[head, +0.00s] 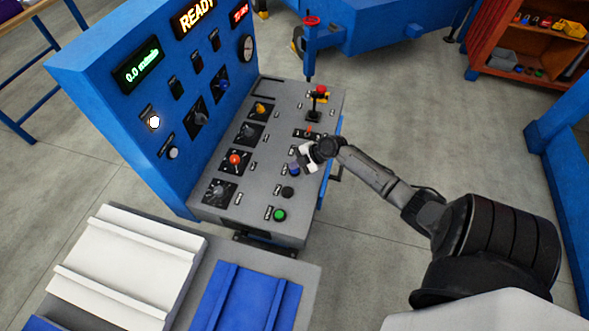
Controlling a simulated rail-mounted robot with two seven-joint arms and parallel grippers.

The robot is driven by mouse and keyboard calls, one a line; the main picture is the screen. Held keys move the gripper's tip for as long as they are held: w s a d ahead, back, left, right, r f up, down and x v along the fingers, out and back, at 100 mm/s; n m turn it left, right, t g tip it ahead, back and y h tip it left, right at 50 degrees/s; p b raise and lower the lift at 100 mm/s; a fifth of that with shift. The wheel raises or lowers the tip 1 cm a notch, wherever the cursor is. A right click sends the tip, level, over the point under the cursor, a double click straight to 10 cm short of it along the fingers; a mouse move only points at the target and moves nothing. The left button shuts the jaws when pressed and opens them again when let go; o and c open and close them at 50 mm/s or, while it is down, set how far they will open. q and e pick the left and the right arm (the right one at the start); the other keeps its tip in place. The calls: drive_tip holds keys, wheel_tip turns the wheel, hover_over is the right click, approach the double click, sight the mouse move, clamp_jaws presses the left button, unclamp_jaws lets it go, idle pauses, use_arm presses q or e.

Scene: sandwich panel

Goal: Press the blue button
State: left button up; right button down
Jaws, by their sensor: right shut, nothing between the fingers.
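The blue button (294,169) is a small dark-blue round cap on the sloping grey control panel (258,178), in a row with a black button (288,192) and a green button (279,215). My right gripper (304,159) is over the panel, just above and beside the blue button in the head view. Its pale fingers are shut and empty. I cannot tell whether the fingertips touch the cap. My left gripper is not in view.
An orange-red knob (235,158) and several dials sit left of the buttons. A joystick (316,106) with a red top stands behind my gripper. The blue upright cabinet (125,105) rises at the left. White panels (130,262) and a blue panel (247,298) lie in front.

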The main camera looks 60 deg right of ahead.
sight(295, 171)
drive_tip(key=shift+r, duration=0.2)
drive_tip(key=shift+r+p, duration=0.5)
drive_tip(key=shift+r, duration=0.05)
drive_tip(key=shift+r+p, duration=1.3)
drive_tip(key=shift+r, duration=0.55)
